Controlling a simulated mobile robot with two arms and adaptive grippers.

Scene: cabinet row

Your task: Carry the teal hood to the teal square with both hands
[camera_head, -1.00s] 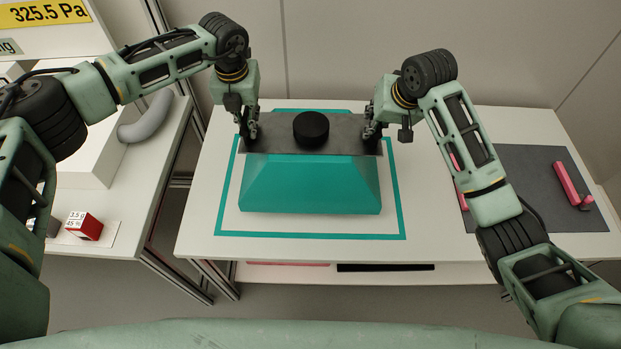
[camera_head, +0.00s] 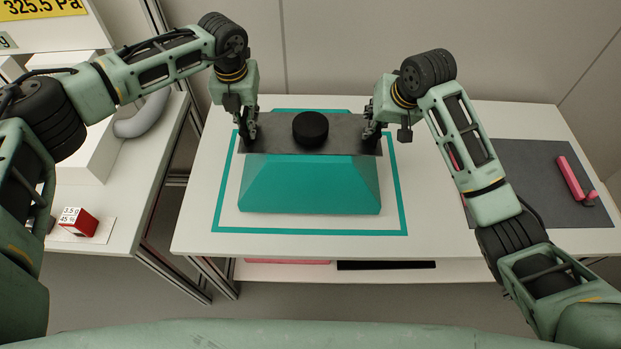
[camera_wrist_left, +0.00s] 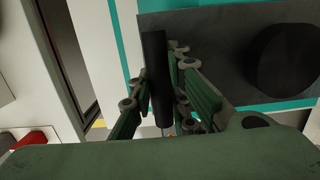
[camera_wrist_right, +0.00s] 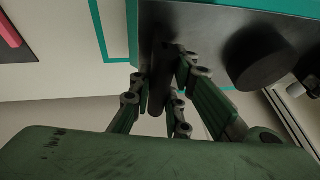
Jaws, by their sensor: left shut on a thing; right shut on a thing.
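The teal hood (camera_head: 310,185) has sloped teal sides, a dark grey top plate (camera_head: 345,140) and a black round collar (camera_head: 310,129). It shows inside the outline of the teal square (camera_head: 310,233) on the white table; whether it touches the table I cannot tell. My left gripper (camera_head: 246,138) is shut on a dark bar handle (camera_wrist_left: 157,75) at the hood's left end. My right gripper (camera_head: 372,137) is shut on the matching handle (camera_wrist_right: 160,60) at the right end. The hood looks level. It hides part of the square's far side.
A dark grey mat (camera_head: 540,180) with pink pieces (camera_head: 570,178) lies on the table's right. A separate white bench at left holds a red and white box (camera_head: 78,222) and a grey curved tube (camera_head: 143,118). A gap separates bench and table.

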